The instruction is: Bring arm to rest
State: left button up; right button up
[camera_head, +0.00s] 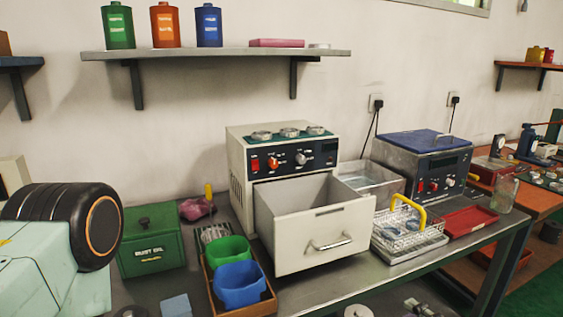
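Neither of my grippers shows in the head view. A cream machine (243,160) with a red switch and knobs stands on the bench, and its large front drawer (322,238) is pulled out. The drawer's visible inside looks empty, but its floor is partly hidden by the front panel. Several metal rings (289,132) lie on the dark green top of the machine. A wire basket (408,230) with a yellow handle stands on a tray to the right, with shiny pieces in it.
A green bin (228,249) and blue bin (239,285) sit in a brown tray, beside a green rust oil box (152,240). A black drum (75,220) fills the left. A blue-lidded machine (425,160) and red tray (468,220) stand right. A shelf (215,55) hangs above.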

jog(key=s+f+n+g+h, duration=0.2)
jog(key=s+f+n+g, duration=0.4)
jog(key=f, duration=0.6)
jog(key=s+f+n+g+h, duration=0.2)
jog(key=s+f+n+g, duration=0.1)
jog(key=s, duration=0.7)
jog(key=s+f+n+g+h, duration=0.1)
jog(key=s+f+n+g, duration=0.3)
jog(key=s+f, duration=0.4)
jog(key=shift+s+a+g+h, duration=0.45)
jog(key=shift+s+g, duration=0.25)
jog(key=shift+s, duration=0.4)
